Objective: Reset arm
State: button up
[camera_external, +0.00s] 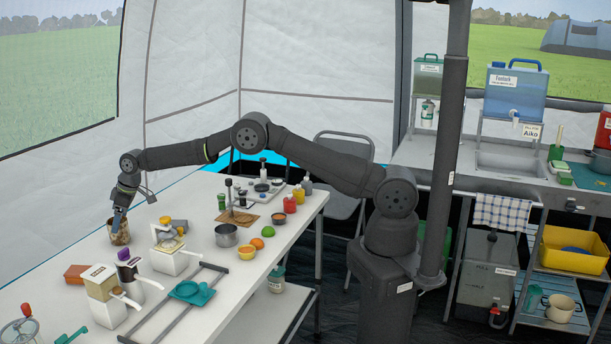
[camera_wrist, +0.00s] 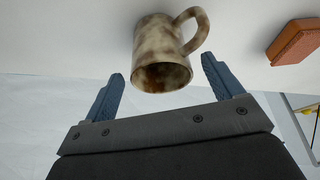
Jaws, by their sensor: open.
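My gripper (camera_external: 120,209) is at the far left of the white table, low over a brown mottled mug (camera_external: 119,236). In the wrist view my gripper (camera_wrist: 161,78) has its two blue fingers wide apart. The mug (camera_wrist: 160,50) shows between and just beyond the fingertips, with its mouth towards the camera and its handle to the upper right. The fingers look clear of the mug in the wrist view. In the external view the fingertips overlap the mug's rim, and I cannot tell the exact gap.
A reddish-brown block (camera_wrist: 294,41) lies near the mug; it also shows in the external view (camera_external: 77,273). Tent wall borders the far side.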

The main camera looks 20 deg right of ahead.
jog(key=x, duration=0.4)
jog(key=shift+d, duration=0.1)
notch_tip(320, 180, up, 5)
jog(key=shift+f, duration=0.1)
jog(key=w+d+r, duration=0.5)
jog(key=d+r, duration=0.2)
jog(key=d, duration=0.4)
jog(key=w+d+m+t+h, duration=0.15)
jog(key=w+d+m, duration=0.45)
jog(key=w+d, duration=1.25)
jog(key=w+d+m+t+h, duration=0.1)
jog(key=w+d+m, duration=0.2)
jog(key=d, duration=1.1)
jog(key=w+d+r+m+h, duration=0.1)
jog(key=w+d+m, duration=0.2)
jog(key=d, duration=1.1)
jog(key=shift+w+r+t, duration=0.25)
jog(key=shift+w+t, duration=0.1)
jog(key=shift+w, duration=0.55)
jog(key=s+a+n+y, duration=0.1)
jog(key=s+a+n, duration=0.1)
jog(key=a, duration=0.7)
jog(key=s+a+n, duration=0.2)
jog(key=s+a, duration=0.1)
jog(key=a, duration=0.7)
jog(key=shift+s+a+f+g+y, duration=0.3)
jog(key=shift+s+f+g+y, duration=0.05)
jog(key=shift+s+f+g, duration=0.05)
